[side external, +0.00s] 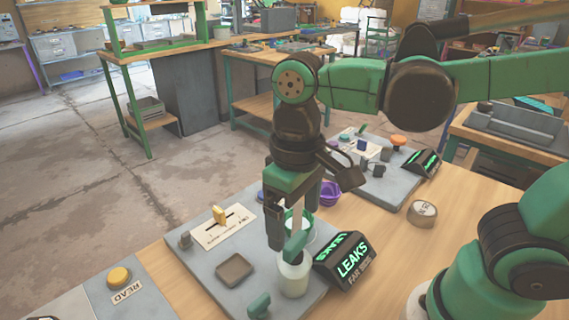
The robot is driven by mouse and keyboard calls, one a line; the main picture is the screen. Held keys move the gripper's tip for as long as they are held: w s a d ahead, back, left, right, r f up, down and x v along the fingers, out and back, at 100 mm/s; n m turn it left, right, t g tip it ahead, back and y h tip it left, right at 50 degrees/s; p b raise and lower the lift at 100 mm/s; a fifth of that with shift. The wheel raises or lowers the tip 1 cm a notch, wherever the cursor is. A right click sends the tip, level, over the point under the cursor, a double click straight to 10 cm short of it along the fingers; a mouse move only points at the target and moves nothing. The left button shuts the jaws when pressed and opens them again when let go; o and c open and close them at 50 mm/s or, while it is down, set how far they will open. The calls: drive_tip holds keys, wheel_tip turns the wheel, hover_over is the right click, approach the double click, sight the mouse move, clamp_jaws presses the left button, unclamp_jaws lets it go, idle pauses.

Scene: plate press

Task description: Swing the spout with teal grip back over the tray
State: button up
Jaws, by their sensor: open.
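My gripper (290,226) points down over the right part of the near grey board (200,283), with its jaws apart. A teal piece (296,243) shows between and just below the fingers, above a white cylinder (294,278). It looks like the spout's grip, but the spout itself is mostly hidden, and I cannot tell whether a finger touches it. A second teal piece (259,306) stands at the board's front edge. A small dark square tray (235,269) lies on the board, left of the white cylinder and apart from it.
A dark block with lit green "LEAKS" lettering (350,262) stands close right of the cylinder. A purple bowl (327,194) lies behind my gripper. A yellow READ button (120,276) is far left.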

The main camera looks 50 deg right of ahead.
sight(295, 239)
drive_tip(key=shift+f, duration=2.1)
clamp_jaws()
